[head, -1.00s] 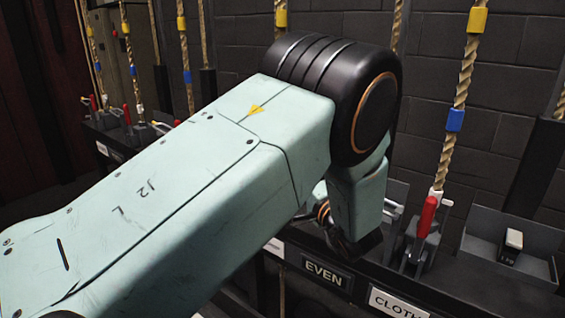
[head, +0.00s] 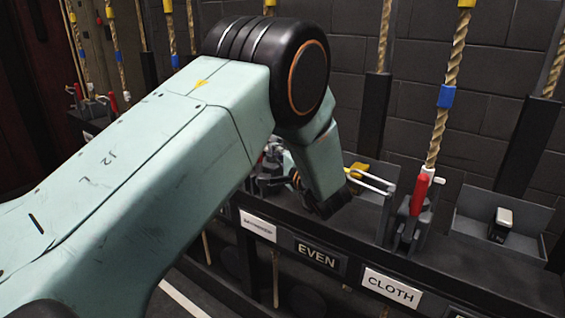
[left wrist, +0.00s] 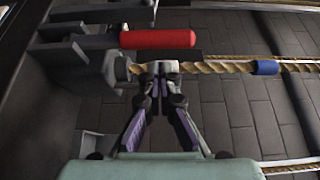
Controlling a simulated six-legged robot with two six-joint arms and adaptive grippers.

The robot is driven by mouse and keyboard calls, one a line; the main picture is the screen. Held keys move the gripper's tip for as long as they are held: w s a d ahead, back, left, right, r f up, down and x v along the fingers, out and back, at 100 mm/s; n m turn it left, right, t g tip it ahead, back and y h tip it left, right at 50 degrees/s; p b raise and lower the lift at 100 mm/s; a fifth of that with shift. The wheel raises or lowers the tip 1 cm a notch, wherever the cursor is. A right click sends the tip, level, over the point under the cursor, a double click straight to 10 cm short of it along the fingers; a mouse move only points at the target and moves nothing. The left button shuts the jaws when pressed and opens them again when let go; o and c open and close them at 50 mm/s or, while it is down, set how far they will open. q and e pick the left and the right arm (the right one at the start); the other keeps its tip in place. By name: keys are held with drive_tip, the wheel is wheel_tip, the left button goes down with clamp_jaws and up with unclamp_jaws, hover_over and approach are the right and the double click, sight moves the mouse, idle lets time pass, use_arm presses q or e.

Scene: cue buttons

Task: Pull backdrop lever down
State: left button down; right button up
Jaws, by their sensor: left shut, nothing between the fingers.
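In the left wrist view a red lever handle (left wrist: 158,39) lies along a rope (left wrist: 215,67), with its dark base (left wrist: 80,52) to the left. My left gripper (left wrist: 158,70) is shut and empty. Its fingertips overlap the rope beside the red handle in the picture; I cannot tell whether they touch either. In the head view a small white label (head: 258,226), hard to read but seemingly BACKDROP, is on the rail. The lever above it is mostly hidden by my left arm, and my left fingertips are not clear there. My right gripper is not in view.
To the right, a red lever (head: 420,194) stands upright above the CLOTH label (head: 391,288). An EVEN label (head: 317,254) lies between. A grey tray (head: 520,215) holds a small block. More ropes and levers line the dark rail at the left.

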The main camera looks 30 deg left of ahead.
use_arm(q)
drive_tip(key=b+x, duration=0.1)
drive_tip(key=x, duration=0.3)
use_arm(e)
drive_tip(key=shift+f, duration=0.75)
use_arm(q)
drive_tip(key=shift+r, duration=0.1)
drive_tip(key=shift+a, duration=0.1)
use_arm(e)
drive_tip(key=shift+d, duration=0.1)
use_arm(q)
drive_tip(key=shift+s, duration=0.1)
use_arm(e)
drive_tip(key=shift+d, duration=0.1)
